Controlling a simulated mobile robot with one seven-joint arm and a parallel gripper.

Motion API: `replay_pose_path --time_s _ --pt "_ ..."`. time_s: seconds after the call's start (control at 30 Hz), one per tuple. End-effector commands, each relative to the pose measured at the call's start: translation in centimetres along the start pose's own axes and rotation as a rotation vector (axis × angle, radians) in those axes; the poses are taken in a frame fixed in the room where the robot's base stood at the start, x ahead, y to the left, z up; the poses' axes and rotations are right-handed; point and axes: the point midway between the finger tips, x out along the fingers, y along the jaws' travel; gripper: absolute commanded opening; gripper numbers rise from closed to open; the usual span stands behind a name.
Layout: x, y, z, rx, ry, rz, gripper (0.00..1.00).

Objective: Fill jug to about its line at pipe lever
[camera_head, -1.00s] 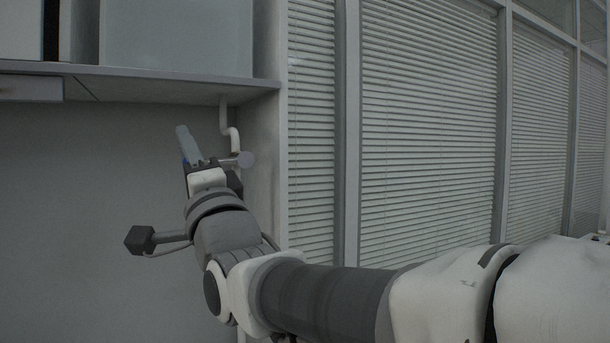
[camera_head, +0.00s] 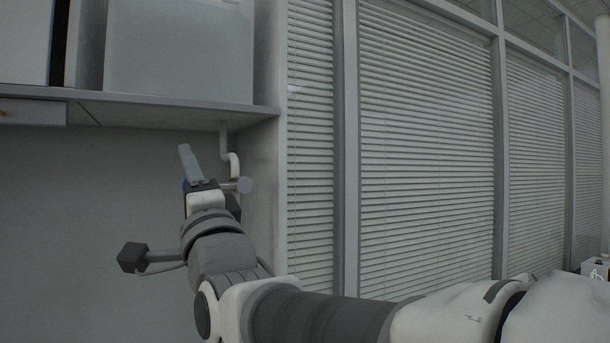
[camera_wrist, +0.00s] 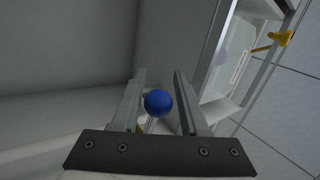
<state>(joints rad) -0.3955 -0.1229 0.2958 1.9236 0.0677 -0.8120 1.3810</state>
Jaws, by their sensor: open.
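My gripper (camera_head: 188,165) is just left of the pipe. In the wrist view my gripper (camera_wrist: 160,78) is open, its two fingers on either side of a blue ball-shaped knob (camera_wrist: 158,102). A gap shows between the knob and each finger. A thin pale stem shows below the knob, and the palm bar hides the rest. I cannot make out a jug for sure in either view.
A shelf (camera_head: 150,108) with a large grey box (camera_head: 180,50) on it is above my gripper. A wall panel (camera_head: 262,200) and blinds (camera_head: 425,150) are to the right. The wrist view shows a framed unit with a yellow part (camera_wrist: 285,39) and floor tiles (camera_wrist: 295,110).

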Motion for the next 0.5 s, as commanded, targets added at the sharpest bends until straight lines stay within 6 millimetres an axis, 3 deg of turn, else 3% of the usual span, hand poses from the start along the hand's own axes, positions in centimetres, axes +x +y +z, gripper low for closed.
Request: replay_pose_path --time_s 0.23,0.5 --pt "-2.0 0.1 0.1 -0.002 -0.001 0.0 0.44" --pt "-7.8 0.1 0.1 -0.002 -0.001 -0.001 0.44"
